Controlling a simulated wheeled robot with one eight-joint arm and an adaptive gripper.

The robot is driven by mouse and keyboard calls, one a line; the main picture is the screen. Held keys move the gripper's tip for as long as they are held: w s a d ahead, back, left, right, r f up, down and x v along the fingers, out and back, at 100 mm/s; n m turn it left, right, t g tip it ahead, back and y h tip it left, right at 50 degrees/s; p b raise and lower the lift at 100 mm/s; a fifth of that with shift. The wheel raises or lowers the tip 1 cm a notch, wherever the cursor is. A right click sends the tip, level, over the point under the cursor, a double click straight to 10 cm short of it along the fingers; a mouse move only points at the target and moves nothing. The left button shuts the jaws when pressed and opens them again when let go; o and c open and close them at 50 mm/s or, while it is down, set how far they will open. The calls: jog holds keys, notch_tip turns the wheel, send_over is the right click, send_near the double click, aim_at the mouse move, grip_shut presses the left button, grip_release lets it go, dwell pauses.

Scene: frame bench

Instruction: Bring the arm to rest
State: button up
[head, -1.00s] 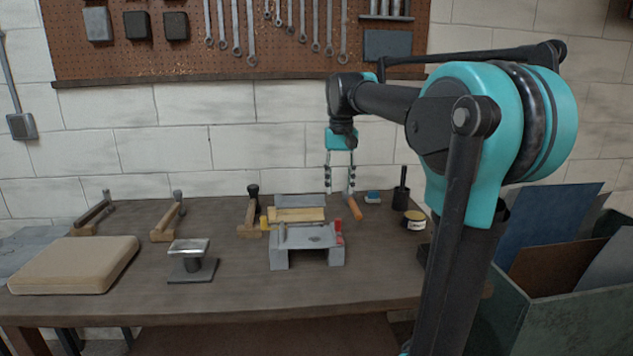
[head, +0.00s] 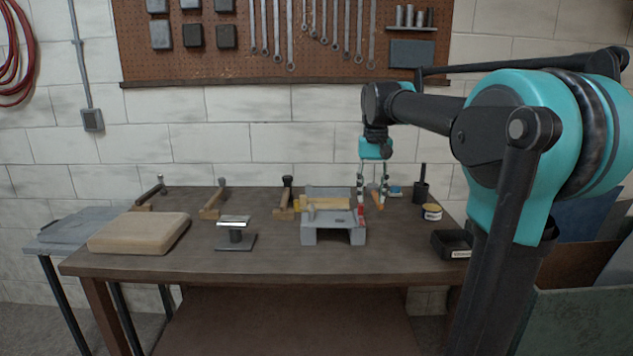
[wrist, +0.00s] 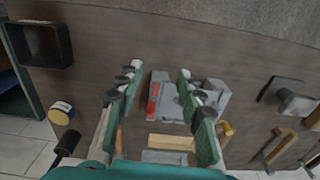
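My gripper (head: 373,200) hangs fingers-down over the back of the bench, just right of a grey metal fixture (head: 340,238). In the wrist view my gripper (wrist: 157,77) has its two green-padded fingers well apart. Nothing is held between them; the fixture (wrist: 188,100) with its red part shows below and beyond the gap. My arm reaches in from the right, bent at the elbow, clear of the bench top. An orange-handled tool (head: 377,197) shows close behind the fingers in the head view; whether they touch is unclear.
A tan pad (head: 140,233) and small metal stand (head: 235,235) are left. The front of the bench is clear.

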jog(key=s+d+f+t, duration=0.2)
jog(key=s+f, duration=0.8)
jog(key=f, duration=0.5)
jog(key=s+d+f+t, duration=0.2)
jog(key=s+f, duration=0.8)
jog(key=f, duration=0.5)
jog(key=shift+s+n, duration=0.4)
